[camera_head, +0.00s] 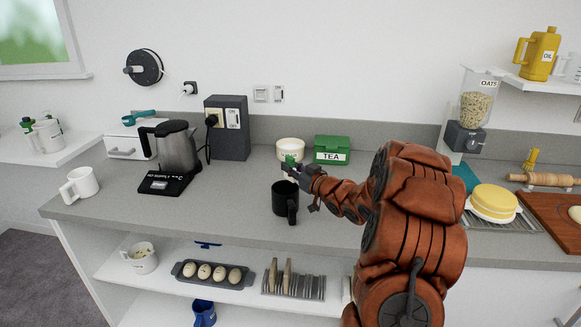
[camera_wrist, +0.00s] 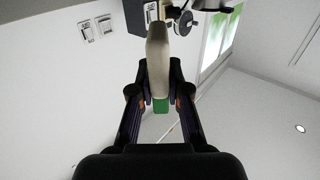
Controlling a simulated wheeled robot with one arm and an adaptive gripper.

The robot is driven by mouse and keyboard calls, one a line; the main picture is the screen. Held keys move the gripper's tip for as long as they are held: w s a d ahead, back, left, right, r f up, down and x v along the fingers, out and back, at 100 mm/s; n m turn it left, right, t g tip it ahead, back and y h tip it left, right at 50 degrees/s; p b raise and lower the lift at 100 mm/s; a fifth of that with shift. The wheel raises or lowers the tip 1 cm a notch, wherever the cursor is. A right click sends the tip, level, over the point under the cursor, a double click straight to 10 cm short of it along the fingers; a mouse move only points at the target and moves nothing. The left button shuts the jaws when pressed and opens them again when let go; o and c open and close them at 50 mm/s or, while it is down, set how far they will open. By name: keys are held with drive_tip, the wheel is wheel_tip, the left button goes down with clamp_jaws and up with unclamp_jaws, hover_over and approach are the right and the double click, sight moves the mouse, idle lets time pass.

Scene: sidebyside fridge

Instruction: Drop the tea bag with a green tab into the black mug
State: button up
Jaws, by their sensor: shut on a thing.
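The black mug (camera_head: 280,201) stands upright on the grey counter, its handle toward the camera. My gripper (camera_head: 288,170) appears just above or behind the mug's rim in the head view; the exact depth is hard to tell. In the wrist view my gripper (camera_wrist: 160,100) is shut on the tea bag (camera_wrist: 158,62), a pale pouch reaching out past the fingertips. Its green tab (camera_wrist: 160,106) shows between the fingers, and a small green patch also shows at the fingertips in the head view.
A white bowl (camera_head: 291,146) and a green TEA box (camera_head: 332,149) stand behind the gripper. A kettle (camera_head: 177,147) on a black base is to the left, with a white mug (camera_head: 79,185) beyond it. The counter left of the black mug is clear.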

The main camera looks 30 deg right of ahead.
drive_tip(key=o, duration=0.8)
drive_tip(key=s, duration=0.4)
drive_tip(key=s+d, duration=0.1)
drive_tip(key=s, duration=0.7)
drive_tip(key=shift+d, duration=0.25)
drive_tip(key=shift+w, duration=0.15)
